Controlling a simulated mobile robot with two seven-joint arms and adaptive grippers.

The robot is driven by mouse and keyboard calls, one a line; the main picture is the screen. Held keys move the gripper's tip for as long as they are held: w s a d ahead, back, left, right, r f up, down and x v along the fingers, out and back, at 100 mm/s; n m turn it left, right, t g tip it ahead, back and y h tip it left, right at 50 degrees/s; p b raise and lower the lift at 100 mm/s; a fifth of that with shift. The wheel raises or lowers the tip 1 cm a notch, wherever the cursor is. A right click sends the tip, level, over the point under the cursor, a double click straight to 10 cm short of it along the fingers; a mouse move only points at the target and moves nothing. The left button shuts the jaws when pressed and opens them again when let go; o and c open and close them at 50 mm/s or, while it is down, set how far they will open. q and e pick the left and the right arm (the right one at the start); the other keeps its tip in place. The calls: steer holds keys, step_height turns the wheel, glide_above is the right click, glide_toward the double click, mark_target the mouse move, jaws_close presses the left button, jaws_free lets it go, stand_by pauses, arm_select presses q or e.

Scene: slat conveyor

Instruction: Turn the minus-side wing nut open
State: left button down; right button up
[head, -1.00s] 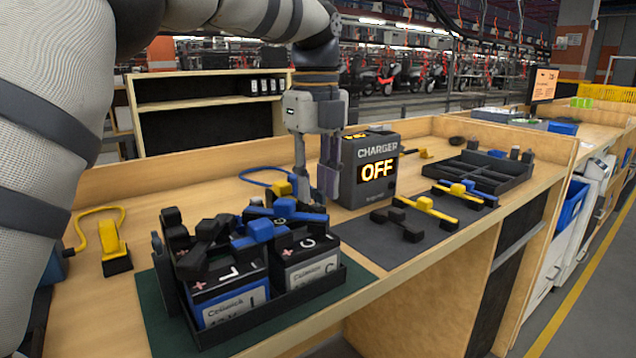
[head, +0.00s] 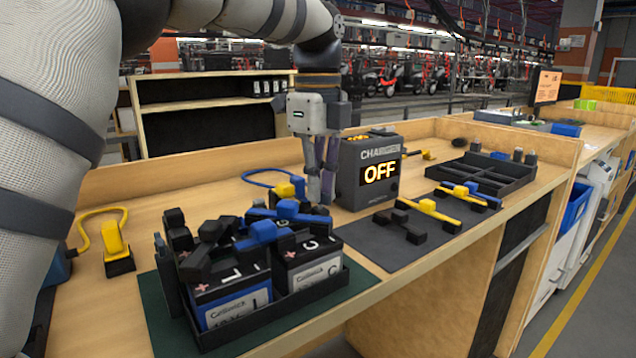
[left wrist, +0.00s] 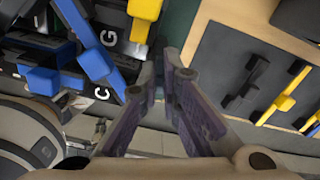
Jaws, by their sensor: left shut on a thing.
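My left gripper (head: 320,197) reaches down behind the right battery (head: 310,265), beside the charger. Its fingers are drawn together on something small that they hide; I cannot make out what. In the left wrist view, the gripper (left wrist: 163,72) is next to that battery's edge. Two blue bars with raised blue blocks, one near (head: 262,233) and one farther back (head: 288,210), lie over the battery tops. The left battery (head: 232,300) has dark blocks on top. I cannot tell which piece is the minus-side wing nut. My right gripper is not in view.
The charger (head: 368,175) reads OFF, close right of the gripper. A black battery tray (head: 350,283) holds both batteries. Black and yellow bars (head: 435,212) lie on a grey mat. A yellow clamp (head: 116,245) stands at left; a divided black tray (head: 500,178) stands at right.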

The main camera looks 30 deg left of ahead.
arm_select(q)
steer(key=n, duration=0.7)
steer(key=shift+s+d, duration=0.1)
steer(key=shift+s, duration=0.05)
steer(key=n, duration=0.3)
steer(key=shift+n, duration=0.4)
steer(key=shift+s+d+n, duration=0.1)
steer(key=shift+n, duration=1.6)
steer(key=shift+r, duration=0.1)
steer(key=c, duration=1.8)
jaws_free()
step_height(320, 180, up, 8)
steer(key=shift+f, duration=0.25)
